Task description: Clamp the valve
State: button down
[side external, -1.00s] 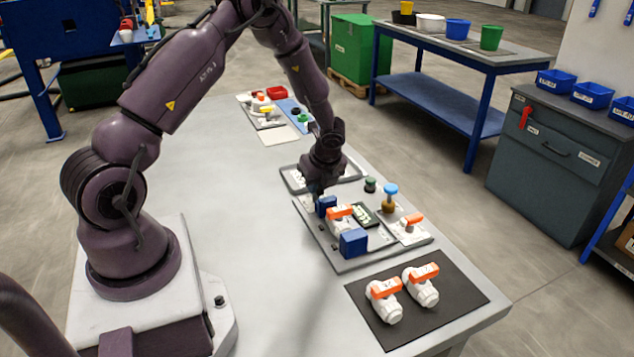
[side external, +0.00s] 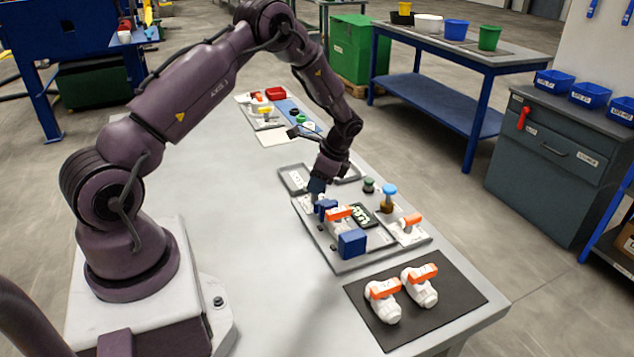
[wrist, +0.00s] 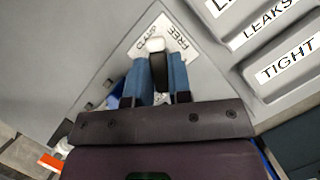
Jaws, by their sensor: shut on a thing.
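A white valve with an orange handle (side external: 338,213) sits on the grey fixture plate (side external: 345,268), between a far blue block (side external: 326,207) and a near blue block (side external: 352,243). My gripper (side external: 317,187) is low at the far left end of this plate, just beyond the far block. Contact between blocks and valve is unclear.
Two more valves (side external: 402,290) with orange handles lie on a black mat (side external: 455,300) at the near right. Trays labelled "LEAKS" (wrist: 240,40) and "TIGHT" (wrist: 262,75) lie beyond my gripper.

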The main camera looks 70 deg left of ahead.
jog(key=n+h, duration=0.1)
jog(key=n, duration=0.2)
jog(key=n+h, duration=0.1)
jog(key=n, duration=0.3)
jog(key=shift+w+a+g+h, duration=0.1)
jog(key=shift+w+g+h, duration=0.05)
jog(key=shift+g+h, duration=0.2)
dwell(0.4)
jog(key=c, duration=1)
grip_release()
jog(key=shift+a, duration=0.1)
jog(key=shift+c, duration=0.2)
jog(key=v, duration=1.3)
